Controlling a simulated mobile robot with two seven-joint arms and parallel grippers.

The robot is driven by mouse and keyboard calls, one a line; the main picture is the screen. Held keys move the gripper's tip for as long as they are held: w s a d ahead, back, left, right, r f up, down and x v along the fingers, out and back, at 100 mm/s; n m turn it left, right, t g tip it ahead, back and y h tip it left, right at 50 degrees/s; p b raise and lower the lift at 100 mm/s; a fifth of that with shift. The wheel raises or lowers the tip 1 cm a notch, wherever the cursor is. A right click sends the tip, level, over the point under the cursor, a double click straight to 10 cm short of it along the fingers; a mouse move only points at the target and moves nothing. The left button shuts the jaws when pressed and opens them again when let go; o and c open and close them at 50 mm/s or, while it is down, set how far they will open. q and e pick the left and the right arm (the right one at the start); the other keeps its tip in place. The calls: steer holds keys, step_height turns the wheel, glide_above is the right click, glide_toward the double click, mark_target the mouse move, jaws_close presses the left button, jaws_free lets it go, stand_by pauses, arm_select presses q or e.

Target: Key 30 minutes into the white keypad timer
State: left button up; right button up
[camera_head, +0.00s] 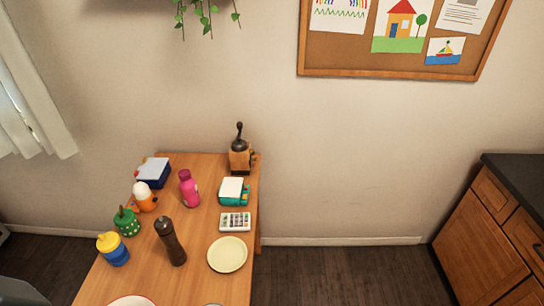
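A small white block with a grid of darker key-like patches (235,222) lies on the wooden table near its right edge; it looks like the white keypad timer. Its markings and any display are too small to read. Nothing touches it from above. Neither my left gripper nor my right gripper shows in this view.
On the wooden table (205,283), a teal item with a white top (233,191) sits behind the timer and a cream plate (227,254) in front. A dark pepper mill (171,242) and pink bottle (188,188) stand to the left. A grinder (240,156) stands at the back.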

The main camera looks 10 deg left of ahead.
arm_select(q)
steer(key=shift+c, duration=0.3)
jaws_close()
stand_by(1.5)
